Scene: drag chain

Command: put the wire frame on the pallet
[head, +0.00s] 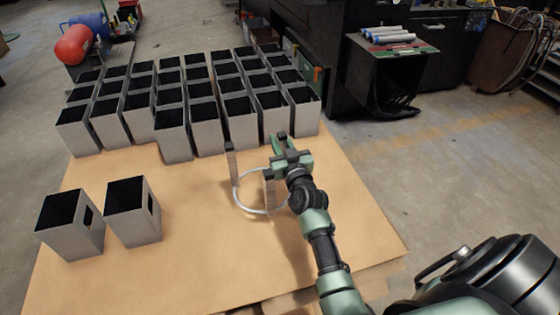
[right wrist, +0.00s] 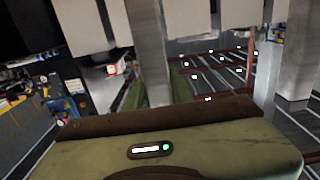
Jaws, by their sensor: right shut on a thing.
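The wire frame (head: 252,210) is a pale ring with upright flat grey posts. It shows over the bare middle of the brown-topped pallet (head: 200,265) in the head view. I cannot tell whether its ring touches the surface. My right gripper (head: 283,148) is shut on one of its posts, on the frame's far right side. In the right wrist view that grey post (right wrist: 148,50) stands upright between the green fingers. My left gripper is not in view.
Rows of grey open-topped boxes (head: 205,125) fill the far part of the pallet, just beyond the frame. Two more boxes (head: 132,212) stand at the left. The surface in front of the frame is clear. A dark machine stand (head: 385,70) is at the back right.

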